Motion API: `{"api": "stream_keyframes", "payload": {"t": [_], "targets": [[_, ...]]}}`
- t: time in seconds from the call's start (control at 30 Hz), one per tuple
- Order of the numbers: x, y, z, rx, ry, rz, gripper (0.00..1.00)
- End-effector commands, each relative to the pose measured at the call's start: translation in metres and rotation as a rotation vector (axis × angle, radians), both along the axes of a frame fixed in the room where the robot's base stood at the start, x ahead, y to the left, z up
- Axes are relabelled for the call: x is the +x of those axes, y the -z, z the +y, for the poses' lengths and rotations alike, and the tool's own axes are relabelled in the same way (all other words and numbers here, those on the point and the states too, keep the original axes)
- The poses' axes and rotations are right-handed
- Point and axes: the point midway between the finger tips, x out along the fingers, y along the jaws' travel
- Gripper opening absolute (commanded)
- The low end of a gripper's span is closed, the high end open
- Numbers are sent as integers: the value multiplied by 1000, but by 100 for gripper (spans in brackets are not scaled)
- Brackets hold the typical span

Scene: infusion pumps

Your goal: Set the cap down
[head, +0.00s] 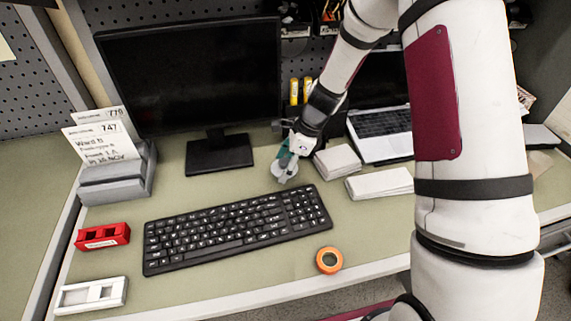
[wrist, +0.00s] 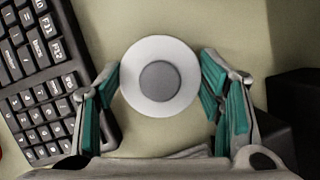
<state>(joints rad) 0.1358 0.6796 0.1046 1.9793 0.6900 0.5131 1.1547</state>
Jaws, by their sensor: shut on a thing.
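The cap is a round white disc with a grey centre (wrist: 160,81) in the wrist view. My gripper (wrist: 161,84) is shut on it, with teal-padded fingers on its left and right sides. In the head view my gripper (head: 285,170) is low over the green desk, just beyond the keyboard's right end. The cap (head: 285,167) shows there as a pale shape at the fingers, partly hidden by them. I cannot tell whether the cap touches the desk.
A black keyboard (head: 235,226) lies close to my gripper. The monitor stand (head: 219,155) is to the left, white boxes (head: 338,161) and a laptop (head: 381,124) to the right. An orange tape roll (head: 329,260) lies near the front edge.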

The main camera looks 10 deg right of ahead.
Motion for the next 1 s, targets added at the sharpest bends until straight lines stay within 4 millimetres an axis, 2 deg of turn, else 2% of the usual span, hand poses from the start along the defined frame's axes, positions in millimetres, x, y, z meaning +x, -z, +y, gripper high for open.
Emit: {"api": "stream_keyframes", "payload": {"t": [0.2, 0.23, 0.27, 0.67, 0.77, 1.0], "targets": [[0, 4, 0, 0, 1, 1, 38], [0, 3, 0, 0, 1, 0, 68], [0, 3, 0, 0, 1, 0, 70], [0, -4, -1, 0, 1, -2, 70], [0, -15, -6, -1, 2, -4, 70], [-4, -61, -24, -1, 2, -4, 70]]}}
